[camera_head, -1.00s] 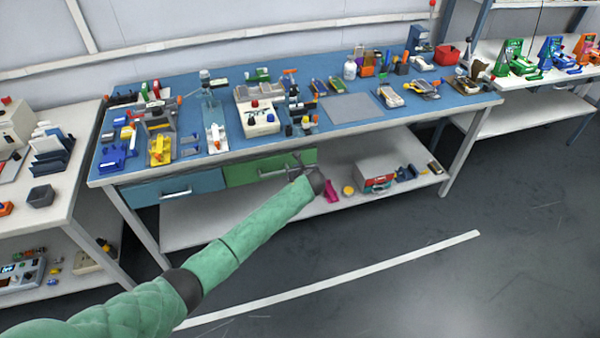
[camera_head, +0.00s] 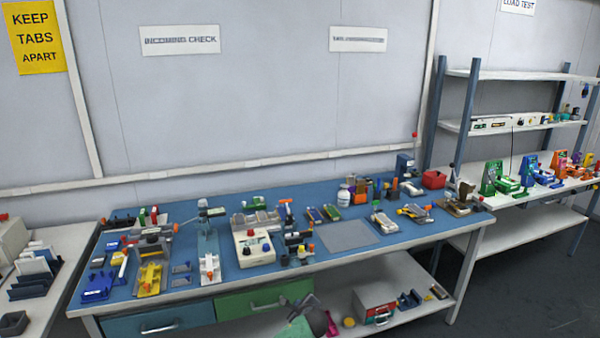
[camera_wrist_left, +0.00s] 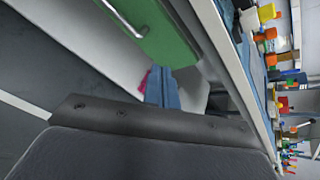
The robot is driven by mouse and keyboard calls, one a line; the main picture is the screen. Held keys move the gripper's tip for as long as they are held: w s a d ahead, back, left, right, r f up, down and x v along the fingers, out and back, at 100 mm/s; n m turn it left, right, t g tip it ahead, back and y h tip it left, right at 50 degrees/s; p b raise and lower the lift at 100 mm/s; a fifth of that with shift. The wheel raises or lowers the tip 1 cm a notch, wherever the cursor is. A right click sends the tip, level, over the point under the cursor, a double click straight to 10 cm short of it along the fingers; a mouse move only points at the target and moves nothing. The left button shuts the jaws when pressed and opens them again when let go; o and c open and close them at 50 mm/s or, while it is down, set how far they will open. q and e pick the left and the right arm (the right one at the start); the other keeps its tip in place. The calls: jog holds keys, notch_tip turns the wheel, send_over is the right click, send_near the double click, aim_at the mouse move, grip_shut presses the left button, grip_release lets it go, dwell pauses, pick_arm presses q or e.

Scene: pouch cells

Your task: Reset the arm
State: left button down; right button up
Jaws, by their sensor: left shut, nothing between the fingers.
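My left gripper (camera_head: 304,303) shows at the bottom middle of the head view, at the end of my green-sleeved arm. It is shut and empty, in front of the green drawer (camera_head: 265,300) of the blue-topped workbench (camera_head: 120,297). In the left wrist view the dark wrist housing fills the lower part. The narrow blue-grey fingers (camera_wrist_left: 161,88) are together beyond it. The green drawer (camera_wrist_left: 165,28) with its bar handle is also in that view. My right gripper is not in view.
The bench top holds several tools, a white device (camera_head: 254,246) and a grey mat (camera_head: 347,236). A side table (camera_head: 60,240) is at left, shelving (camera_head: 520,75) at right. Dark floor (camera_head: 540,290) is clear.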

pick_arm(q)
notch_tip(320, 180, up, 4)
jog(key=w+n+h, duration=0.1)
jog(key=n+h, duration=0.1)
jog(key=n, duration=0.9)
jog(key=s+a+f+n+g+h, duration=0.1)
jog(key=s+a+f+n+g, duration=0.2)
jog(key=s+a+f+n, duration=0.7)
jog(key=s+a+f+n+g+h, duration=0.1)
jog(key=s+a+f+g, duration=0.2)
jog(key=s+f, duration=1.35)
jog(key=s+a+f+g, duration=0.1)
jog(key=s+f, duration=0.3)
jog(key=s, duration=0.7)
jog(key=s+a+f+n+g, duration=0.1)
jog(key=s+f, duration=0.4)
jog(key=s, duration=0.6)
jog(key=s+a+f+g, duration=0.1)
jog(key=s+f, duration=0.4)
jog(key=s, duration=0.6)
jog(key=shift+s+a+g, duration=0.15)
jog(key=shift+a+g, duration=0.25)
jog(key=shift+a, duration=0.45)
